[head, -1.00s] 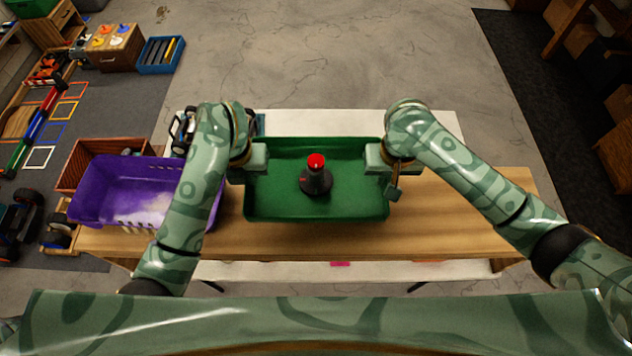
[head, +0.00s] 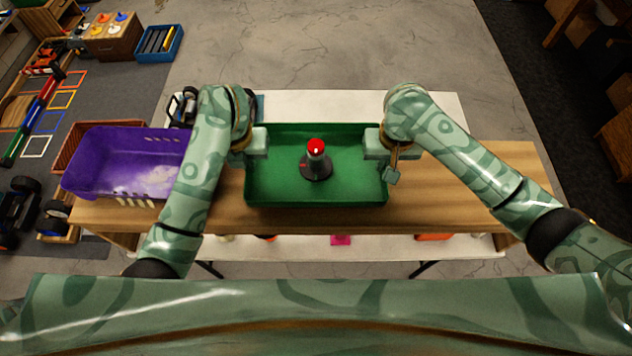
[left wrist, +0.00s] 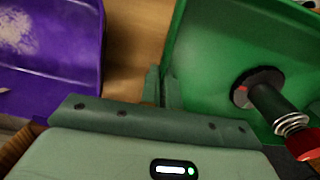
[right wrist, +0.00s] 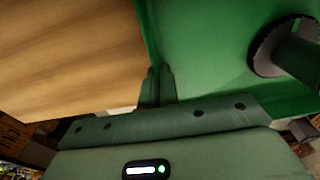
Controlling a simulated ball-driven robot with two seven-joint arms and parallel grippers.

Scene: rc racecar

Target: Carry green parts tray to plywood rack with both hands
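The green parts tray (head: 260,196) is in the middle of the head view, over the wooden tabletop (head: 440,215). A dark, round-based part with a red top (head: 316,160) stands in it. My left gripper (head: 258,143) is shut on the tray's left wall, and its fingers pinch the rim in the left wrist view (left wrist: 161,88). My right gripper (head: 374,143) is shut on the right wall, also seen in the right wrist view (right wrist: 156,86). Whether the tray touches the tabletop is hard to tell. I cannot clearly identify the plywood rack.
A purple bin (head: 110,165) stands left of the tray, close to my left arm. A white surface (head: 330,103) lies behind the wooden top. Brown wooden furniture (head: 612,145) stands at the far right. The grey floor (head: 350,45) beyond the table is clear.

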